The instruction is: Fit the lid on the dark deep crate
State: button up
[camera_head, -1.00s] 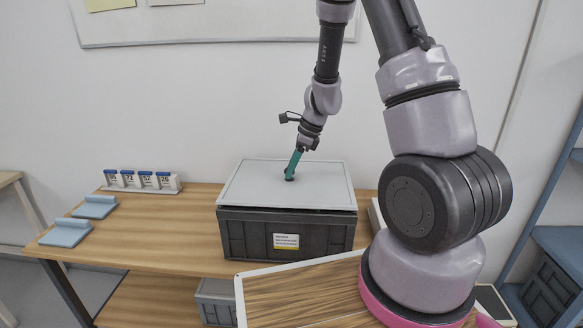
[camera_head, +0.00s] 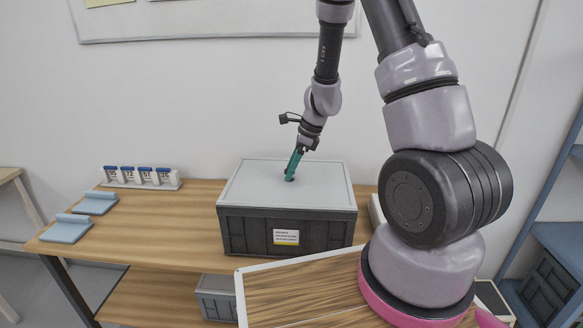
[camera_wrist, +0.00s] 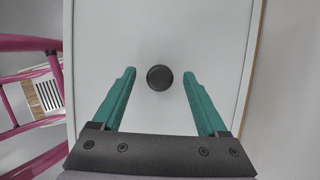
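The dark deep crate (camera_head: 250,234) stands on the wooden table, a white and yellow label on its front. The light grey lid (camera_head: 248,184) lies flat over its top, its edges close to the crate's rim. In the wrist view the lid (camera_wrist: 100,50) fills the middle, with a round dark knob (camera_wrist: 160,77) on it. My gripper (camera_head: 291,174) reaches down to the lid's middle. Its green fingers (camera_wrist: 160,74) are open on either side of the knob, with a gap on both sides. The crate's inside is hidden by the lid.
Two blue stands (camera_head: 66,229) and a row of numbered cards (camera_head: 142,177) are at the table's left. A grey bin (camera_head: 216,298) sits below. A blue shelf (camera_head: 560,250) is at the right. The table left of the crate has free room.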

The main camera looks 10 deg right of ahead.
jog(key=v, duration=1)
jog(key=shift+r, duration=0.4)
jog(key=shift+d+r, duration=0.1)
jog(key=s+r+n+t, duration=0.1)
jog(key=s+r+n, duration=0.3)
jog(key=r, duration=0.4)
jog(key=s+r+n+t, duration=0.1)
jog(key=s+r+n, duration=0.4)
jog(key=r, duration=0.2)
jog(key=s+d+r+n+t+h, duration=0.1)
jog(key=s+r+n+t+h, duration=0.1)
jog(key=s+r+n, duration=0.6)
jog(key=s+t, duration=0.1)
jog(key=s, duration=0.3)
jog(key=shift+n+t, duration=0.3)
jog(key=shift+t, duration=0.1)
jog(key=shift+d+r, duration=0.1)
jog(key=shift+d, duration=0.05)
